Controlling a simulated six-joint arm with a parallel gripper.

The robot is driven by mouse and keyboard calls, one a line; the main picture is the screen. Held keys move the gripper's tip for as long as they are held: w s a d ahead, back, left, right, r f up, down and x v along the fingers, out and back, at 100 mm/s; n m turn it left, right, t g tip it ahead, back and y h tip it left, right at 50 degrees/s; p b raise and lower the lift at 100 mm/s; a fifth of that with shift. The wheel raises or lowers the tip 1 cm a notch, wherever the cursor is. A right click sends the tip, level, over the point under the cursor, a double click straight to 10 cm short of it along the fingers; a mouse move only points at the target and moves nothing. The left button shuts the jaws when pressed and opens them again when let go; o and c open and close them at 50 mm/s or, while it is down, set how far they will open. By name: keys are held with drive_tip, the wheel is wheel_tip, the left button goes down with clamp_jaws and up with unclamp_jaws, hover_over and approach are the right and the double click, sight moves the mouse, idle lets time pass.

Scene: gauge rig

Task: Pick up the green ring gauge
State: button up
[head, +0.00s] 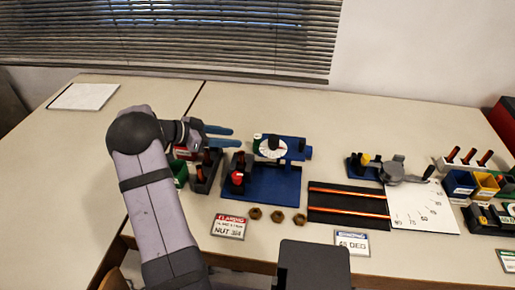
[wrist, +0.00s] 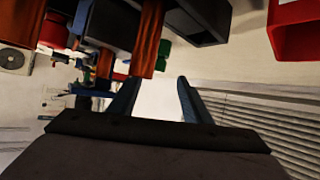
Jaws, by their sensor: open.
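My gripper (head: 228,137) is open in the head view, its two blue fingers pointing right above the left part of the bench. In the wrist view its fingers (wrist: 157,97) are spread with nothing between them. I cannot make out a green ring gauge for certain. A green block or bin (head: 181,174) shows partly behind my arm, beside a dark holder. A small green part (head: 257,143) sits at the left edge of the white dial. In the wrist view a dark green shape (wrist: 163,55) lies beyond the fingers, partly hidden by an orange handle.
A dark holder (head: 206,181) with orange handles stands just below my gripper. A blue fixture (head: 262,185) with a white dial (head: 273,147) is to its right. Several brown nuts (head: 278,217) lie in front. A black tray (head: 345,207) holds orange rods. The back left bench is mostly clear.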

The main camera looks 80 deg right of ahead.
sight(258, 144)
drive_tip(key=shift+s+d+f+m+p, duration=0.2)
drive_tip(key=shift+s+d+f+m, duration=0.1)
drive_tip(key=shift+s+d, duration=0.35)
drive_tip(key=shift+s+d+f+m+p, duration=0.15)
drive_tip(key=shift+s+d+f+m, duration=0.2)
drive_tip(key=shift+s, duration=0.4)
drive_tip(key=shift+s+d+p, duration=0.25)
drive_tip(key=shift+s+p, duration=0.15)
drive_tip(key=shift+s, duration=0.05)
drive_tip(key=shift+p+x, duration=0.75)
drive_tip(key=shift+x, duration=1.35)
clamp_jaws()
